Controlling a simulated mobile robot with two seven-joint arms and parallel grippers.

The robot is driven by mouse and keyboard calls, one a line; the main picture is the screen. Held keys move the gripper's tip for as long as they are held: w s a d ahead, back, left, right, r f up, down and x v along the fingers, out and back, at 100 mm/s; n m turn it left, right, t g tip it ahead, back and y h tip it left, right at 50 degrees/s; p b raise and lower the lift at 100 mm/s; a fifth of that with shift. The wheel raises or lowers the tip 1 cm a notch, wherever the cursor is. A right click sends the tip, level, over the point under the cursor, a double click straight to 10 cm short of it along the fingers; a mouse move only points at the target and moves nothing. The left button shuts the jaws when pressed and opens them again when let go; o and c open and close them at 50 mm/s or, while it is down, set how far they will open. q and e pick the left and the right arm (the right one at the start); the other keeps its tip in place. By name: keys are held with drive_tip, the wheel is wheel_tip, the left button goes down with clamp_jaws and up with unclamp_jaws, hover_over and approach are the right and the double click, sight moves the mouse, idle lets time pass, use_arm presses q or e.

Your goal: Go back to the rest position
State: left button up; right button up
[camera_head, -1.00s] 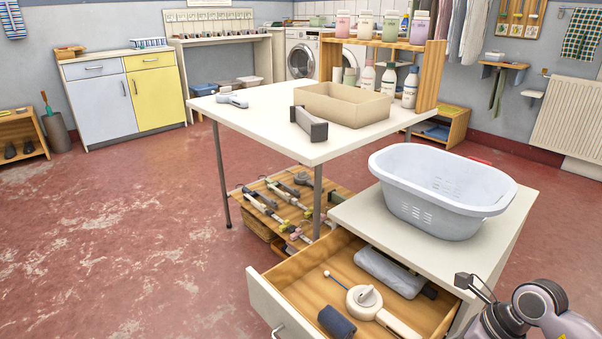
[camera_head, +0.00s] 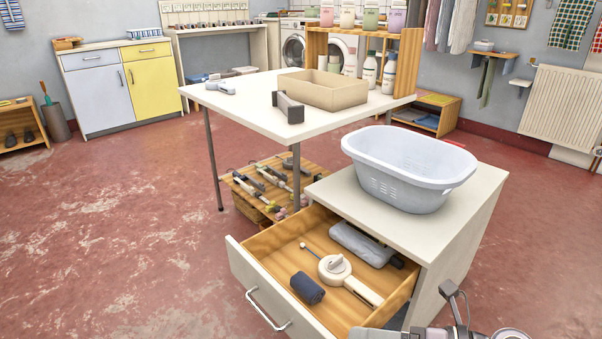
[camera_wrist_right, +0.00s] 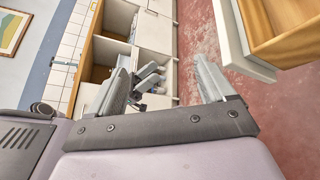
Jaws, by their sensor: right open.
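My right gripper (camera_wrist_right: 165,82) is open and empty in the right wrist view, its two grey fingers spread apart over the floor and distant furniture. In the head view only part of my right arm (camera_head: 462,325) shows at the bottom edge, in front of the cabinet; its fingertips cannot be made out there. My left gripper is not in view. The open drawer (camera_head: 262,298) stands left of my right arm. It holds a dark rolled cloth (camera_head: 307,288), a cream round-headed device with a handle (camera_head: 335,268) and a grey-blue packet (camera_head: 360,243).
A white laundry basket (camera_head: 405,178) sits on the cabinet top (camera_head: 470,205). Tools lie on a low wooden shelf (camera_head: 262,190). The red floor at left is clear.

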wheel_tip(320, 180, up, 5)
drive_tip(key=w+d+m+t+h, duration=0.15)
drive_tip(key=m+t+h, duration=0.35)
drive_tip(key=m+t, duration=1.2)
drive_tip(key=s+d+f+m+g+h, duration=0.1)
drive_tip(key=s+f+m+g+h, duration=0.65)
drive_tip(key=m, duration=1.15)
use_arm(q)
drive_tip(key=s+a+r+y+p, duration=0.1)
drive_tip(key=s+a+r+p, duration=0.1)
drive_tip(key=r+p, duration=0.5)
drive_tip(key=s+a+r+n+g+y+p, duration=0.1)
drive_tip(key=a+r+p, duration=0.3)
drive_tip(key=p, duration=1.5)
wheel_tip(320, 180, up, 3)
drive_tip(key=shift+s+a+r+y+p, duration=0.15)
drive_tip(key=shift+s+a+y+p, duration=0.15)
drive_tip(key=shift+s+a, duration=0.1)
use_arm(e)
drive_tip(key=s+d+r+g, duration=0.4)
drive_tip(key=d+r, duration=0.2)
drive_tip(key=r, duration=0.4)
drive_tip(key=shift+d+m, duration=0.3)
drive_tip(key=shift+d, duration=0.05)
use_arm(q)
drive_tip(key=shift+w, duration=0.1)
